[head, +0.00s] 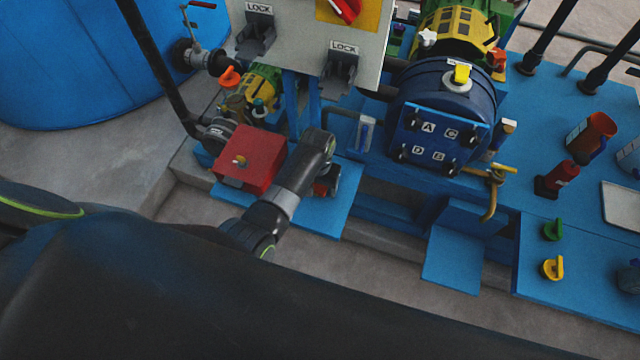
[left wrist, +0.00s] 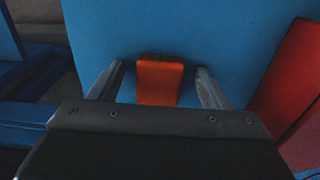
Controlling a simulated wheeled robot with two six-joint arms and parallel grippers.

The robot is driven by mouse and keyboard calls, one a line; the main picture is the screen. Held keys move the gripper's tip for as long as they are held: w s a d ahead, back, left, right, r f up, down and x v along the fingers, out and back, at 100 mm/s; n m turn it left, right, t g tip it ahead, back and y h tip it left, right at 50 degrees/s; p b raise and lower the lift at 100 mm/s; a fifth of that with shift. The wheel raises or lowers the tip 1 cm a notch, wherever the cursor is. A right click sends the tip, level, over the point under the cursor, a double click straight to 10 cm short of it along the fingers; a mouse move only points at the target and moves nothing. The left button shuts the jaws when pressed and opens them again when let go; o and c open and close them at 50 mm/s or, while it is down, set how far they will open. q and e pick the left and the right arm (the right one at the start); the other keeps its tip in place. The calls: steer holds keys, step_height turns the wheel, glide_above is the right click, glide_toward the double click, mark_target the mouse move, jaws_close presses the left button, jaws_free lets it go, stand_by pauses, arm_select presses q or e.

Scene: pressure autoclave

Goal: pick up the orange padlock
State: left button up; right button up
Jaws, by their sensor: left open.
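In the left wrist view the orange padlock (left wrist: 160,82) rests on a blue surface (left wrist: 190,30), with its block-shaped body towards me. My left gripper (left wrist: 160,74) is open, with one finger on each side of the padlock and a visible gap on both sides. In the head view my left gripper (head: 327,182) is low over the blue platform, right of the red box, and mostly hidden by my own wrist. I cannot make out the padlock clearly there. My right gripper is not in view.
A red box (head: 250,158) stands close left of my left gripper; a red surface also shows at right in the wrist view (left wrist: 295,85). The panel with lock holders (head: 300,45) hangs above. The autoclave (head: 440,105) stands to the right.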

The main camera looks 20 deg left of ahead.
arm_select(q)
steer(key=c, duration=1.1)
steer(key=shift+r, duration=0.1)
steer(key=shift+c, duration=0.2)
